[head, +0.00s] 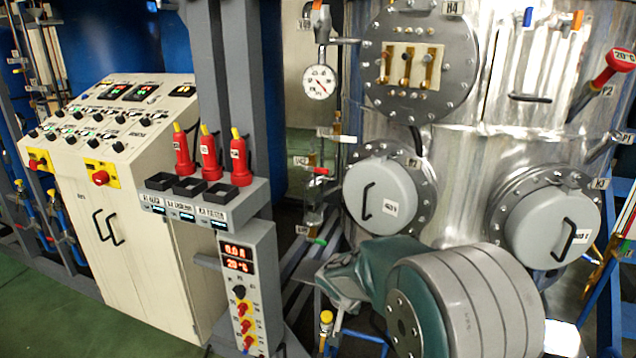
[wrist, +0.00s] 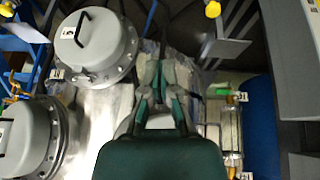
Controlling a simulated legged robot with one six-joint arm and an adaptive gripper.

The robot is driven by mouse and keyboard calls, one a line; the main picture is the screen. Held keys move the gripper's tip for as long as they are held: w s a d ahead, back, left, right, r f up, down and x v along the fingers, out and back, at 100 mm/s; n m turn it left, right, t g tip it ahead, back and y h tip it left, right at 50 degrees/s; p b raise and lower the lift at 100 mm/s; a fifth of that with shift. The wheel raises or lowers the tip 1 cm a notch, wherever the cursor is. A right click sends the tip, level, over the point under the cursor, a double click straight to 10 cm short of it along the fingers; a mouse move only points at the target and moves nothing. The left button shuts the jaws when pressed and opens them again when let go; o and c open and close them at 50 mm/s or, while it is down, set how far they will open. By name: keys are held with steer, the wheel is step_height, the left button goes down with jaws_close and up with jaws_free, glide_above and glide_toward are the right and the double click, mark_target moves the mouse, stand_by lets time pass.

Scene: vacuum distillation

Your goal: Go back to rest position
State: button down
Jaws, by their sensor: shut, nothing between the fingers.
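My gripper (wrist: 164,66) shows in the middle of the wrist view, with its fingers brought together and nothing held. In that view it is in front of the metal vessel, beside a round grey hatch (wrist: 96,46). In the head view my grey and green arm fills the lower middle, in front of the lower vessel. I cannot make out the fingertips clearly there.
The steel vessel (head: 470,150) has two round hatches (head: 381,195) (head: 548,226) and a pressure gauge (head: 320,82). A control cabinet (head: 120,215) stands farther left. Green floor (head: 50,315) is clear at lower left.

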steer(key=s+d+r, duration=0.4)
steer(key=s+r, duration=0.2)
steer(key=r, duration=0.2)
steer(key=s+d+r+n+y, duration=0.1)
steer(key=s+r, duration=0.3)
steer(key=s, duration=0.8)
steer(key=s+d+r+n+y, duration=0.1)
steer(key=s+r, duration=0.4)
steer(key=s, duration=0.7)
steer(key=shift+s+d+n+t+y, duration=0.3)
steer(key=shift+s+d+n+t, duration=0.1)
steer(key=shift+d+n, duration=0.3)
